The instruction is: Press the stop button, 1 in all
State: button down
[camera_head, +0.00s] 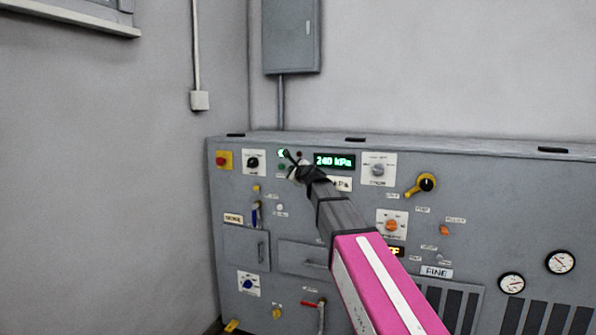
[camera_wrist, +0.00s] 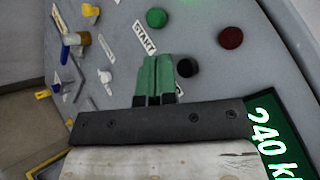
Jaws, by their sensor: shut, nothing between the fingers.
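In the wrist view a round black button (camera_wrist: 187,67) stands on the grey panel beside my fingertips, on their right. Any label of its own is hidden, so I cannot read that it is the stop button. A green button (camera_wrist: 156,17) with a START label (camera_wrist: 144,38) is above it in the picture. My gripper (camera_wrist: 158,58) is shut and empty, its two fingers side by side over the panel. I cannot tell whether they touch it. In the head view my gripper (camera_head: 290,157) is left of the display and hides the black button.
A dark red round piece (camera_wrist: 231,38) is near the black button. The green display (camera_head: 334,161) reads 240 kPa. A red knob on a yellow plate (camera_head: 223,160) is at the panel's upper left. A black selector (camera_head: 253,162) and several other knobs surround the area.

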jog(key=shift+w+d, duration=0.35)
jog(key=shift+w, duration=0.5)
jog(key=shift+w, duration=0.15)
dwell(1.4)
jog(key=shift+w+d, duration=0.15)
jog(key=shift+w, duration=0.1)
jog(key=shift+w+d, duration=0.15)
jog(key=shift+w, duration=0.3)
dwell(0.9)
dwell(0.3)
jog(key=shift+s+a, duration=0.35)
jog(key=shift+s, duration=0.55)
jog(key=s, duration=0.1)
jog(key=s+a, duration=0.1)
jog(key=s, duration=0.2)
jog(key=shift+s+a, duration=0.3)
jog(key=shift+a, duration=0.05)
